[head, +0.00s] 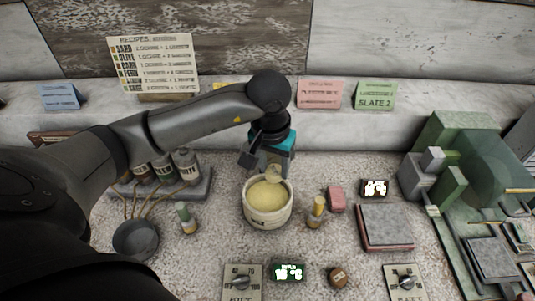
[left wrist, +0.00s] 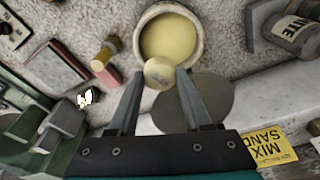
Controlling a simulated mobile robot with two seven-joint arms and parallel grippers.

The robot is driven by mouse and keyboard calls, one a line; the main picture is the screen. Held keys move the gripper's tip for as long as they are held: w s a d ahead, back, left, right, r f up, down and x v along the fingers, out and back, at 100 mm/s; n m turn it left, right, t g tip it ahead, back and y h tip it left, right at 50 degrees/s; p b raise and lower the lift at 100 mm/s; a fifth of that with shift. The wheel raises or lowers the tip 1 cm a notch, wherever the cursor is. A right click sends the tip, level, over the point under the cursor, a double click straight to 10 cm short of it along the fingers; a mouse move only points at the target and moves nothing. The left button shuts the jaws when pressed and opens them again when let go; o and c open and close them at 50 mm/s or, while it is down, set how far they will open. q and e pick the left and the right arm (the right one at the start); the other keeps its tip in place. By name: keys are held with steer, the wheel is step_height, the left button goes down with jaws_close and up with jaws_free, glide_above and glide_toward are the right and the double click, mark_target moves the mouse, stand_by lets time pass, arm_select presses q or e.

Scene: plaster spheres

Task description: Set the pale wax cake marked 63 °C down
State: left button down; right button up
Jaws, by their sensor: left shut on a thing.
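My left gripper (head: 269,170) is shut on the pale wax cake (head: 274,174). The cake also shows in the left wrist view (left wrist: 158,73), a small cream disc between the two fingertips; its marking is too small to read. I hold it over the near-arm rim side of a cream pot (head: 268,216) filled with yellow, grainy-looking stuff. The pot also shows in the left wrist view (left wrist: 197,52). I cannot tell whether the cake touches the pot or its contents. My right gripper is not in view.
A yellow-topped bottle (head: 316,212) stands right of the pot, a green-topped one (head: 187,220) to its left. A pink block (head: 336,199) and a grey-topped slab (head: 385,227) lie further right. Dials and a lit display (head: 288,272) line the front. A grey disc (left wrist: 207,100) lies behind the fingers.

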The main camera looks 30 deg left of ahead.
arm_select(q)
steer(key=shift+a+f+p, duration=0.2)
steer(key=shift+a, duration=0.25)
steer(key=shift+a+f+p, duration=0.15)
steer(key=shift+a+f, duration=0.05)
steer(key=shift+a, duration=0.25)
steer(key=shift+f+b, duration=0.15)
steer(key=shift+b, duration=0.35)
steer(key=b, duration=0.5)
glide_above(268, 197)
steer(key=f, duration=0.5)
steer(key=shift+s+f, duration=0.2)
steer(key=shift+s, duration=0.1)
steer(key=shift+b, duration=0.6)
steer(key=shift+f+b, duration=1.9)
steer(key=shift+b, duration=0.1)
steer(key=shift+c, duration=1.3)
jaws_free()
